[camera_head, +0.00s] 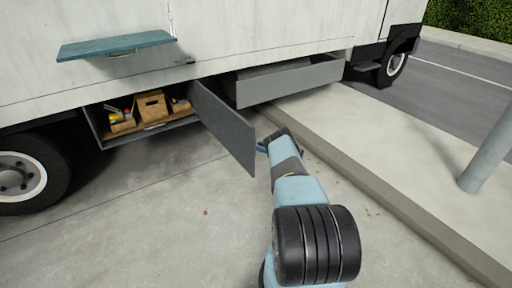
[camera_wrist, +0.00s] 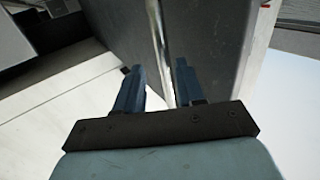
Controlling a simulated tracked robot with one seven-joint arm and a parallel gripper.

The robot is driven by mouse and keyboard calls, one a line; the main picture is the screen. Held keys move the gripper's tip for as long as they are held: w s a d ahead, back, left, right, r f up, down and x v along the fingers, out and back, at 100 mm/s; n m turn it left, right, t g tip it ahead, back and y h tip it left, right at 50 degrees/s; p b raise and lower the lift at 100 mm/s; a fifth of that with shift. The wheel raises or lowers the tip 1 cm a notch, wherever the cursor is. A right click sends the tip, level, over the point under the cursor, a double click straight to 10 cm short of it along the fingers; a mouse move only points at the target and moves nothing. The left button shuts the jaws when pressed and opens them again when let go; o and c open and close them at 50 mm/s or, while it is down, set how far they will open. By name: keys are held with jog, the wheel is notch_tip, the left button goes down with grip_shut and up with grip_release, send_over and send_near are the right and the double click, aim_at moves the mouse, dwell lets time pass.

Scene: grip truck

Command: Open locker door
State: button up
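The grey locker door (camera_head: 226,125) is swung out from the truck's lower side, standing well away from the opening. The open locker (camera_head: 94,124) shows to its left. My gripper (camera_head: 264,146) is beside the door's outer end in the head view. In the wrist view my gripper (camera_wrist: 158,84) has its two blue fingers apart.
A cardboard box (camera_head: 151,105) and small items sit inside the locker. Another grey panel (camera_head: 290,80) juts from the truck to the right. A teal shelf (camera_head: 116,45) sticks out above. A kerb (camera_head: 375,190) and a post (camera_head: 488,150) lie right. Pavement left of my arm is clear.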

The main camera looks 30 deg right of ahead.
jog(key=v, duration=0.9)
jog(key=shift+s+d, duration=0.3)
